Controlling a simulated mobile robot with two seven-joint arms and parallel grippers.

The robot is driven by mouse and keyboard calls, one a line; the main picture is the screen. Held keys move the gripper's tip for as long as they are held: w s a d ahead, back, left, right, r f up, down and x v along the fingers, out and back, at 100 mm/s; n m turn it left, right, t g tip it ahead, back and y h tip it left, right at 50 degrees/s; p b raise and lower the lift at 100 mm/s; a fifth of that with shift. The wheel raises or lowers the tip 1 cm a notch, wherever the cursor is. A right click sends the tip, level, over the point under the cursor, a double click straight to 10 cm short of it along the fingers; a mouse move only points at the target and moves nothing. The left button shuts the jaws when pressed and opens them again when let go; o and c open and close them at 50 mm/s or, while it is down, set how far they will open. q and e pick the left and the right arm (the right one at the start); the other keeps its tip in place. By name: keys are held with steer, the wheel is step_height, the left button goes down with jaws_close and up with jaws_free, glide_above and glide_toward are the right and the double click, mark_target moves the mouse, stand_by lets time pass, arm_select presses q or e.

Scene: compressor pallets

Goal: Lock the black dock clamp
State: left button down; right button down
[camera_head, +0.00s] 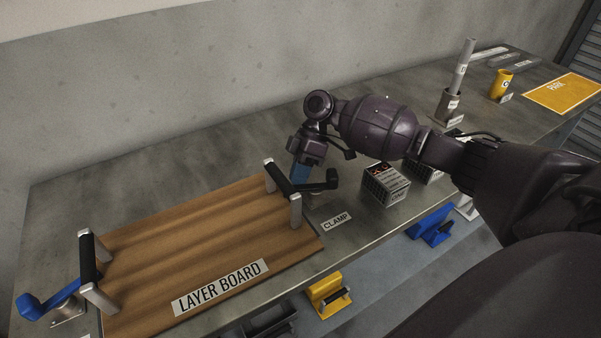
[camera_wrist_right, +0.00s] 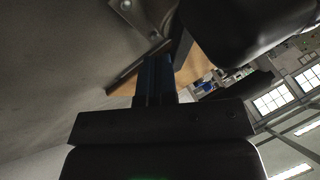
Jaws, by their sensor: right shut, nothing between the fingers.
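The black dock clamp (camera_head: 318,184) sits at the right end of the wooden layer board (camera_head: 200,250), behind the "CLAMP" label. Its black lever points right, beside the board's right handle (camera_head: 283,187). My right gripper (camera_head: 300,173) is shut and empty, its blue fingers pointing down close behind the clamp and handle. Whether they touch the clamp cannot be told. In the right wrist view the blue fingers (camera_wrist_right: 155,80) show with a strip of the board behind them, and a large dark rounded shape fills the upper right. My left gripper is not in view.
A blue clamp (camera_head: 45,303) sits at the board's left end by the left handle (camera_head: 92,270). Labelled boxes (camera_head: 385,184) stand right of the clamp. A grey holder with a rod (camera_head: 453,100), a yellow cup (camera_head: 501,86) and an orange mat (camera_head: 565,93) lie farther right. The table behind the board is clear.

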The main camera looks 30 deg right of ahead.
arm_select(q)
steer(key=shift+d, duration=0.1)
arm_select(e)
steer(key=shift+a, duration=0.1)
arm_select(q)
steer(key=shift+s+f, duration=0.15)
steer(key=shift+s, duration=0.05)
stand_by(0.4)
arm_select(e)
steer(key=shift+w, duration=0.1)
